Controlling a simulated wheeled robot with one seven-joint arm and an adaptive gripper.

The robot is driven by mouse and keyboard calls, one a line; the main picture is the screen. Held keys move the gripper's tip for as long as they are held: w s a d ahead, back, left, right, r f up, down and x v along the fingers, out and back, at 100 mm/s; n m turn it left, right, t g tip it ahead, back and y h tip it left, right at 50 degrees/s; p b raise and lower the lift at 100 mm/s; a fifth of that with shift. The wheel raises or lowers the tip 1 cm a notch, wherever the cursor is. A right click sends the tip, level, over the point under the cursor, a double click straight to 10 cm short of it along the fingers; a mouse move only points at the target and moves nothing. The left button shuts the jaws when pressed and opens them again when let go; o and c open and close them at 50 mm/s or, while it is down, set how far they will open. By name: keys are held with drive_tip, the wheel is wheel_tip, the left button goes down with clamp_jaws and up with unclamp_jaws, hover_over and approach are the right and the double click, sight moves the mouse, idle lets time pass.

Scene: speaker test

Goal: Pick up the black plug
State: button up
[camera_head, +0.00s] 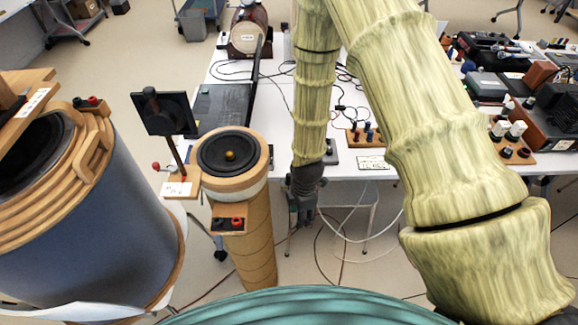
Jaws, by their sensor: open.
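My gripper (302,222) hangs at the end of my yellow-green, bamboo-textured arm, pointing down in front of the white table's near edge. It is open, with nothing seen between its fingers. I cannot tell for sure which thing is the black plug. A small dark piece (341,107) lies among the cables on the table, to the right of my forearm and beyond my gripper, but it is too small to identify. A dark flat box (330,153) at the table's near edge is partly hidden by my forearm.
A round speaker on a wooden column (247,250) stands close left of my gripper. A large blue-grey cylinder (95,215) fills the left. Cables trail on the floor. Equipment crowds the right.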

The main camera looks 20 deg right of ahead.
sight(289, 174)
drive_tip(key=w+a+r+n+p, duration=0.1)
drive_tip(key=w+r+n+p, duration=0.2)
drive_tip(key=w+r+n, duration=1.05)
drive_tip(key=shift+s+f+m+p, duration=0.35)
drive_tip(key=shift+f+m+p, duration=0.1)
drive_tip(key=shift+f+m, duration=0.3)
drive_tip(key=shift+s+f+m+p, duration=0.35)
drive_tip(key=shift+f+m+p, duration=0.05)
drive_tip(key=shift+f+m, duration=0.3)
drive_tip(key=shift+s+d+f+p, duration=0.1)
drive_tip(key=shift+d+f+p, duration=0.05)
drive_tip(key=shift+f+p, duration=0.45)
drive_tip(key=shift+s+d+f+p, duration=0.1)
drive_tip(key=shift+f+p, duration=0.35)
drive_tip(key=shift+f, duration=0.15)
drive_tip(key=shift+f+p, duration=0.4)
drive_tip(key=shift+f, duration=1)
clamp_jaws()
